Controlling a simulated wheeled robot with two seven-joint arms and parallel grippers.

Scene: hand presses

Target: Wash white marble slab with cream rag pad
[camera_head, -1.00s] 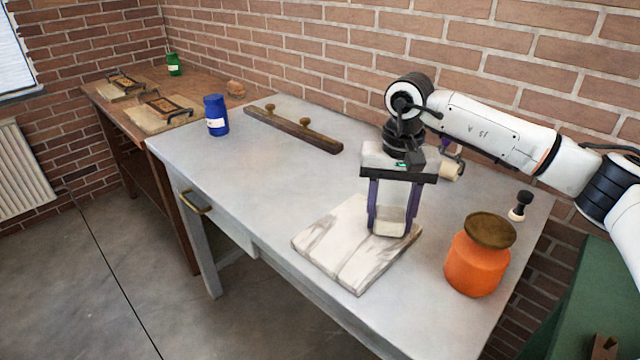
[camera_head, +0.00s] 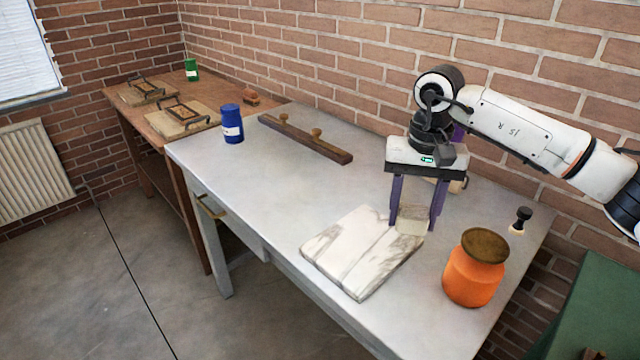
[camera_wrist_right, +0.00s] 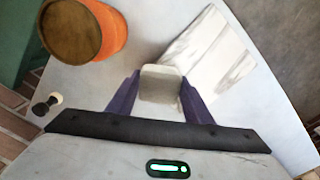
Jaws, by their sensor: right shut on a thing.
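The white marble slab (camera_head: 350,255) lies flat on the grey table, with grey-brown veins or streaks across it. It also shows in the right wrist view (camera_wrist_right: 222,50). My right gripper (camera_head: 413,222) points down at the slab's back right edge. Its purple fingers are shut on the cream rag pad (camera_head: 413,217), which also shows between them in the right wrist view (camera_wrist_right: 162,85). The pad is at the slab's edge, partly in front of it; whether it touches the slab I cannot tell. My left gripper is not in view.
An orange jar (camera_head: 472,278) with a brown lid stands right of the slab. A small black-handled tool (camera_head: 522,217) stands near the right edge. The table's left middle is clear.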

